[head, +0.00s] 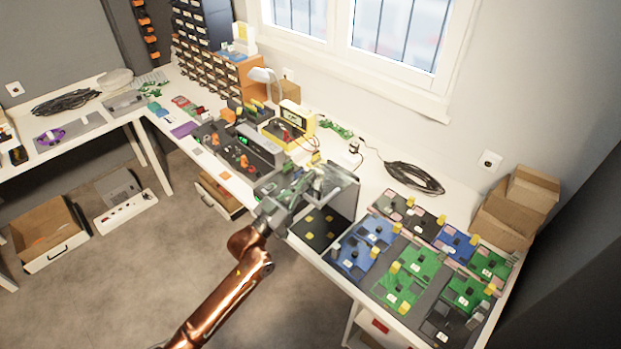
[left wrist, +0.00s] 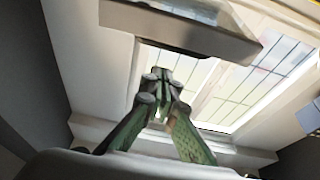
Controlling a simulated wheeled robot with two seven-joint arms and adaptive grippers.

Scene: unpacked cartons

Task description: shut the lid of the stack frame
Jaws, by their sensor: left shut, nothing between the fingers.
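The stack frame (head: 319,229) sits at the front edge of the white bench, a dark square base with yellow marks. Its grey lid (head: 343,193) stands raised, well clear of the base. My left gripper (head: 296,186) is just left of the lid, above the frame; its fingers overlap the lid area, so contact is unclear. In the left wrist view my left gripper (left wrist: 163,84) has its fingertips together with nothing between them. A grey panel that looks like the lid (left wrist: 180,28) hangs above the fingertips there, apart from them in the picture. My right gripper is not in view.
A board panel with blue, green and black modules (head: 425,262) lies right of the frame. A grey instrument (head: 243,148) and a yellow meter (head: 296,117) stand to the left. A coiled black cable (head: 415,178) and cardboard cartons (head: 517,205) are behind.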

